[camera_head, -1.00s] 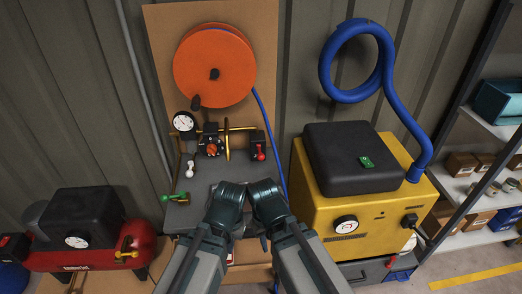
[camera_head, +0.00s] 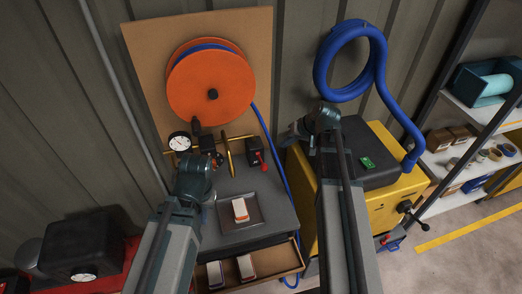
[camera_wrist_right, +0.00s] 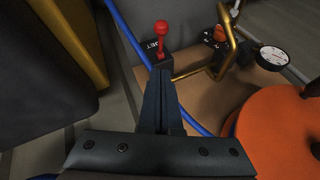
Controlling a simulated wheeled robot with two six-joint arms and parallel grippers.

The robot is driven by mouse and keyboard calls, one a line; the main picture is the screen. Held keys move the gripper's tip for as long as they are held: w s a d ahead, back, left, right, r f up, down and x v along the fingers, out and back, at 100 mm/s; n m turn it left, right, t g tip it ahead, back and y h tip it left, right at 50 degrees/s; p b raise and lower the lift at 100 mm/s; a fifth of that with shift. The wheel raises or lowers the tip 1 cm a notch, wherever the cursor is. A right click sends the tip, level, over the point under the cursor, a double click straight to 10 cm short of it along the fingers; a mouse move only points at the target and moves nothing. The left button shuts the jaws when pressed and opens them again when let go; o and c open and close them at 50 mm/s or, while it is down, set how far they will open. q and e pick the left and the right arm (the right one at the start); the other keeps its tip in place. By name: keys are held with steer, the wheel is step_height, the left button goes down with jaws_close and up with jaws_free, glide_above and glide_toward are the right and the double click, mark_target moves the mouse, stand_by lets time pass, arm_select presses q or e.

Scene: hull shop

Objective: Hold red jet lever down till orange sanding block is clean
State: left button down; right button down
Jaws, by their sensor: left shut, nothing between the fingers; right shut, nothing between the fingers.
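The red jet lever (camera_head: 257,158) stands on a black block on the bench panel. In the right wrist view the lever (camera_wrist_right: 161,30) has a red ball top, and the block is marked JET. A sanding block (camera_head: 240,210) with a whitish top and orange edge lies on a dark tray (camera_head: 224,219). My right gripper (camera_head: 288,137) is to the right of the lever, apart from it. In the wrist view its shut fingers (camera_wrist_right: 160,72) point at the lever's block. My left gripper (camera_head: 216,160) is over the panel's left part, its fingers mostly hidden.
An open drawer (camera_head: 283,265) below holds two more whitish-topped blocks (camera_head: 246,267). An orange reel (camera_head: 211,84), a gauge (camera_head: 180,141) and a brass pipe stand behind. A yellow machine (camera_head: 382,207) is to the right, a red compressor (camera_head: 128,262) to the left.

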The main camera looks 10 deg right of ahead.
steer(key=shift+w+d+r, duration=0.2)
steer(key=shift+w+d, duration=0.05)
steer(key=b, duration=1.1)
glide_toward(261, 160)
step_height(261, 160, down, 2)
steer(key=shift+s+a+f+b, duration=0.1)
steer(key=shift+a+f+b, duration=0.25)
steer(key=shift+a+f, duration=0.35)
steer(key=shift+d, duration=0.1)
steer(key=shift+f, duration=0.15)
